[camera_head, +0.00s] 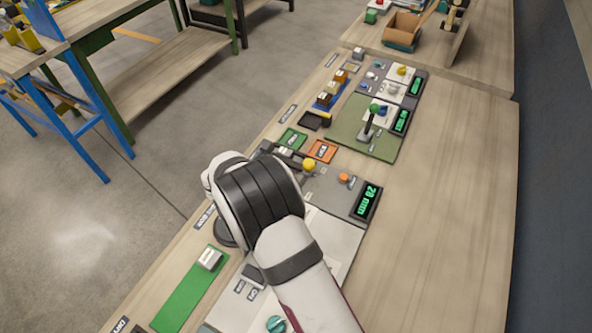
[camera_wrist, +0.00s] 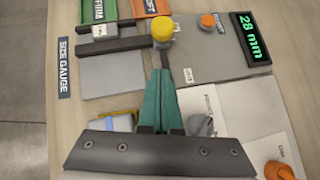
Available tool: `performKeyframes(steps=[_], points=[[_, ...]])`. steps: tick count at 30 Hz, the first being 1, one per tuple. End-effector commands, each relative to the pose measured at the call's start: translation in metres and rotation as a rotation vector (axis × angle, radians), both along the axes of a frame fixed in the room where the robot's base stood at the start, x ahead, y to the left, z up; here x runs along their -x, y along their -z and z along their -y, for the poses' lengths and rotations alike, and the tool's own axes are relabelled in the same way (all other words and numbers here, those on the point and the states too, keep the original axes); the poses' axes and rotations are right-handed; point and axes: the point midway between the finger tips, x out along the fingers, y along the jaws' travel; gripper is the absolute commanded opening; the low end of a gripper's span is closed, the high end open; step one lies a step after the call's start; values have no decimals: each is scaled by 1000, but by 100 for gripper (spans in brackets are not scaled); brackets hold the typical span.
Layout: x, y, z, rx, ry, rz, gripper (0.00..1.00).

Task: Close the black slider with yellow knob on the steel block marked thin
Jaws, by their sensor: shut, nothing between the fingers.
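The yellow knob (camera_wrist: 163,28) stands at the right end of two dark bars (camera_wrist: 118,45) on a grey steel plate (camera_wrist: 112,82). It also shows in the head view (camera_head: 309,165), just beyond my wrist. A small pale piece (camera_wrist: 104,31) sits between the bars. My gripper (camera_wrist: 162,72) is shut and empty, its teal fingers together, with the tips just below the knob in the wrist view. I cannot tell whether they touch anything. A small label (camera_wrist: 188,73) right of the tips is too small to read surely. In the head view my wrist hides the fingers.
A green display (camera_wrist: 250,38) reads 28 mm, with an orange button (camera_wrist: 208,22) beside it. A green tray (camera_head: 291,139) and an orange tray (camera_head: 320,150) lie beyond the knob. A lever with a green knob (camera_head: 374,108) stands farther back. The bench's right side is clear.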

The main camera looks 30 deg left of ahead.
Motion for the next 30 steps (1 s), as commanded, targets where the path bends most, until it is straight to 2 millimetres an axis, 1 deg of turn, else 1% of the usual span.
performKeyframes(steps=[1,3,6,9,11,12,15,18,20,23,30], points=[[9,-15,-5,-8,-1,5,0],[24,-30,-8,-8,-1,4,0],[42,-48,-13,-7,-1,4,0],[53,-61,-16,-6,0,4,0],[58,-65,-16,-5,1,4,0],[58,-63,-15,7,3,20,0],[50,-48,-11,58,8,153,0],[42,-41,-11,66,1,249,0],[38,-40,-10,65,3,260,0],[26,-33,-7,64,4,258,0],[-16,-8,5,64,5,256,0]])
